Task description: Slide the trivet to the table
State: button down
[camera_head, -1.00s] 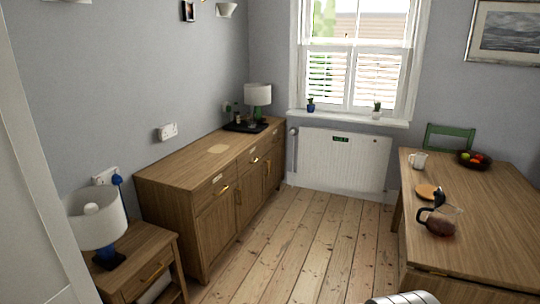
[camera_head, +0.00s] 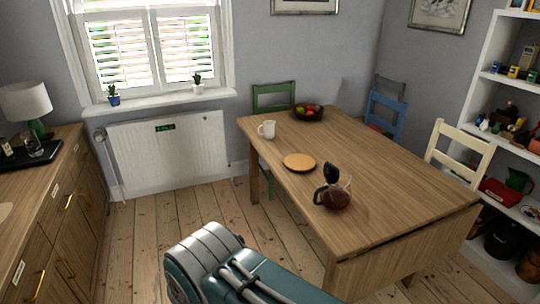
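A round orange-brown disc that looks like the trivet (camera_head: 299,162) lies flat on the wooden table (camera_head: 375,165), near its left edge. It sits between a white mug (camera_head: 267,129) and a glass coffee pot (camera_head: 335,190) with dark liquid and a black handle. The disc is apart from the mug and a short way behind the pot. A teal and grey part of my arm shows at the bottom of the view, in front of the table. My gripper is out of view.
A dark fruit bowl (camera_head: 308,112) stands at the table's back. Green (camera_head: 273,97), blue (camera_head: 385,112) and cream (camera_head: 460,150) chairs stand around the table. A sideboard (camera_head: 48,200) is at left, shelves (camera_head: 510,140) at right. Floorboards between sideboard and table are clear.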

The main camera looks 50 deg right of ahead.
aim_at(299, 162)
jog(key=i+l+z, duration=0.15)
jog(key=i+z, duration=0.7)
jog(key=i+j+z, duration=0.25)
jog(key=i+z, duration=0.2)
jog(key=i+l+z, duration=0.4)
jog(key=i+z, duration=0.15)
jog(key=i, duration=0.2)
jog(key=i+l+z, duration=0.1)
jog(key=i+z, duration=0.15)
jog(key=i, duration=0.15)
